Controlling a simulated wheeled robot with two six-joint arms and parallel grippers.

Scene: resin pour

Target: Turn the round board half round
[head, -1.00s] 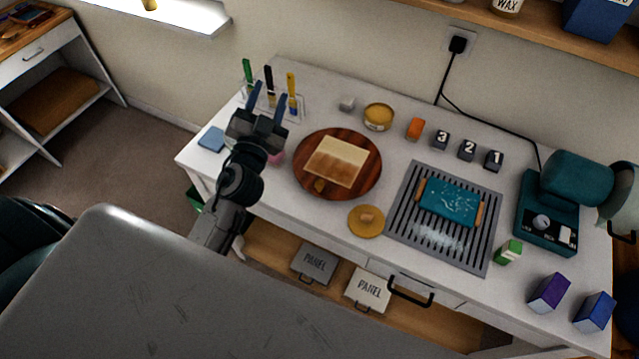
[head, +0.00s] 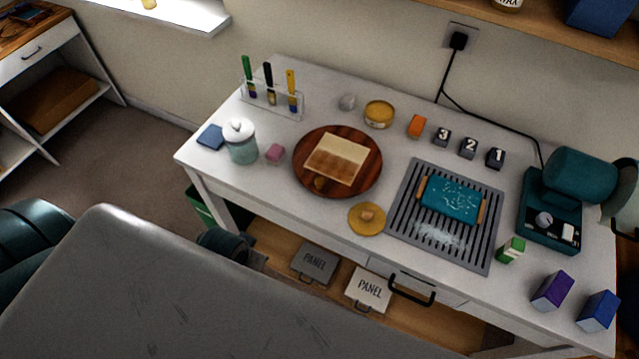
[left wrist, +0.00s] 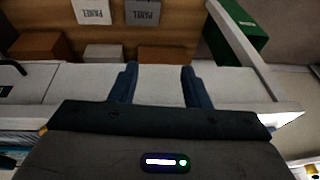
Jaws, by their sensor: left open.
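The round board (head: 374,166) is dark red-brown wood and lies flat on the white worktable in the head view. A rectangular panel (head: 341,150), cream at the back and brown at the front, lies on it. My right gripper is in neither view.
A slatted grey rack (head: 476,255) with a teal piece is to the right.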

